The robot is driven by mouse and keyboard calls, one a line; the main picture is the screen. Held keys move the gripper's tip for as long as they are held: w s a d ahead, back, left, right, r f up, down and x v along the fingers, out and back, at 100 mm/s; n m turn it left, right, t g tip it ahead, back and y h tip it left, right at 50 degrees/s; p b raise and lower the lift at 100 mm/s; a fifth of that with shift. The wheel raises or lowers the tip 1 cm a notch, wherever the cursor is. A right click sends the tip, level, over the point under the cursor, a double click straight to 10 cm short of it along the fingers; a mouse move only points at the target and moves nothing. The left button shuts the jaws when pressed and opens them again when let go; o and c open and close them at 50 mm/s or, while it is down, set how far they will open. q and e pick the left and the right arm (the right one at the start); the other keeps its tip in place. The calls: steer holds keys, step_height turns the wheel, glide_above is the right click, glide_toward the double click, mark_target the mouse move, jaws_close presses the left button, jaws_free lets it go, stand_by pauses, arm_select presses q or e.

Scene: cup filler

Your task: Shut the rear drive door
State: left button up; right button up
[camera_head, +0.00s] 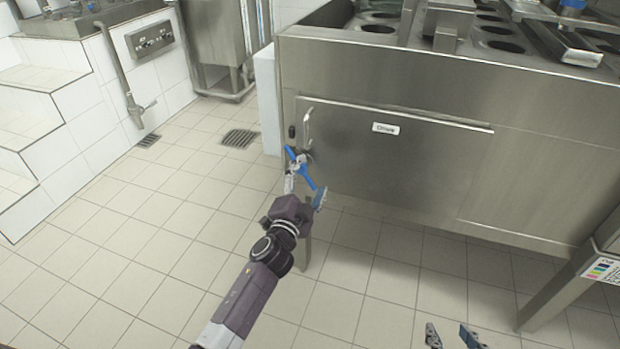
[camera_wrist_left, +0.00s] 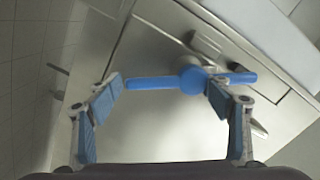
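The steel door labelled "Drive" (camera_head: 400,165) is on the front of the steel machine and lies flush or nearly flush; I cannot tell if it is fully shut. Near its left edge are a metal latch (camera_head: 307,122) and a blue bar handle with a round hub (camera_wrist_left: 191,80). My left gripper (camera_head: 303,175) is at this handle. In the left wrist view its fingers (camera_wrist_left: 167,84) are spread wide, with the blue bar running across between them and past the right finger. Contact is unclear. My right gripper (camera_head: 452,336) is at the bottom edge, fingers apart, away from the door.
The machine's top (camera_head: 480,40) has round openings. Its legs stand on the tiled floor, with a leg (camera_head: 555,300) at lower right. White tiled steps (camera_head: 40,130) and a pipe with a tap (camera_head: 135,108) are at left. The floor between is clear, with a drain grate (camera_head: 240,138).

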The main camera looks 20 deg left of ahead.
arm_select(q)
steer(key=shift+s, duration=0.15)
steer(key=s, duration=1.1)
steer(key=shift+s, duration=0.35)
